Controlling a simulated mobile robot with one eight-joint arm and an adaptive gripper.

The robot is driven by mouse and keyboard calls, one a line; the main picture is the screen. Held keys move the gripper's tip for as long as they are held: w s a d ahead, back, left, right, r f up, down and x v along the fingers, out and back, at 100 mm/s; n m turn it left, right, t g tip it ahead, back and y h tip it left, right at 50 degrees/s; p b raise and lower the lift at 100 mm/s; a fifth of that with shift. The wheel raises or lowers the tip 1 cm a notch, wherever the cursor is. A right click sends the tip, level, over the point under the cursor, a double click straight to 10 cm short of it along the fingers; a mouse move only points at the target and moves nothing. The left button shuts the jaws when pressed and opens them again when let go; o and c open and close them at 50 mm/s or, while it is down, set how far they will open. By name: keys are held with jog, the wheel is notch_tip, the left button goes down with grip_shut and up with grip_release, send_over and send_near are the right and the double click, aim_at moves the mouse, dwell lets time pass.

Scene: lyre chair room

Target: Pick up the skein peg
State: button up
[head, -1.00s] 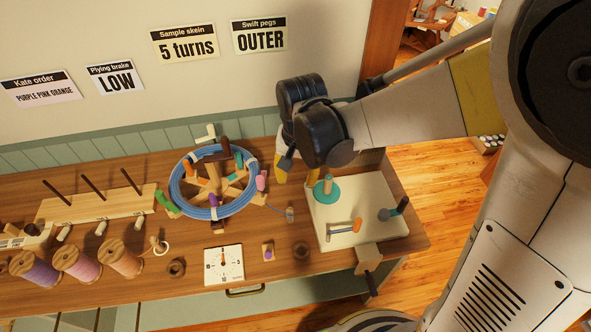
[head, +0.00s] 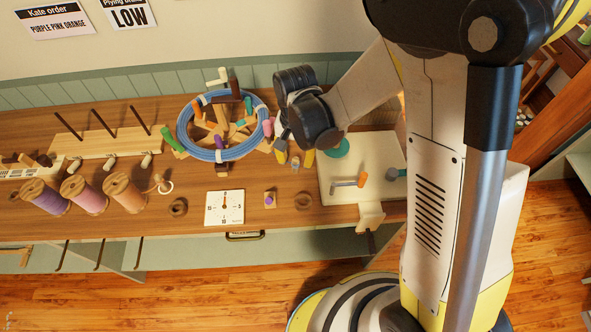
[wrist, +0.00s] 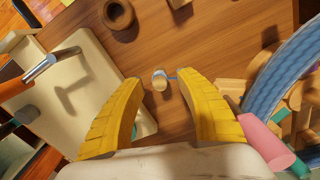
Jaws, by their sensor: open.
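In the head view the peg (head: 295,161) is small and partly crowded by my gripper (head: 296,154), beside the swift. The blue skein (head: 182,139) lies around the wooden swift, with its coloured pegs, to the left. I see no finger touching the peg.
A cream board (head: 385,150) on the right holds a teal disc (head: 337,148), an orange-ended tool (head: 350,182) and a grey-ended one. A pink swift peg (wrist: 262,135) is close to my right finger.

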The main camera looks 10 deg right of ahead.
notch_tip(320, 180, down, 2)
jog(key=shift+r, duration=0.1)
grip_shut()
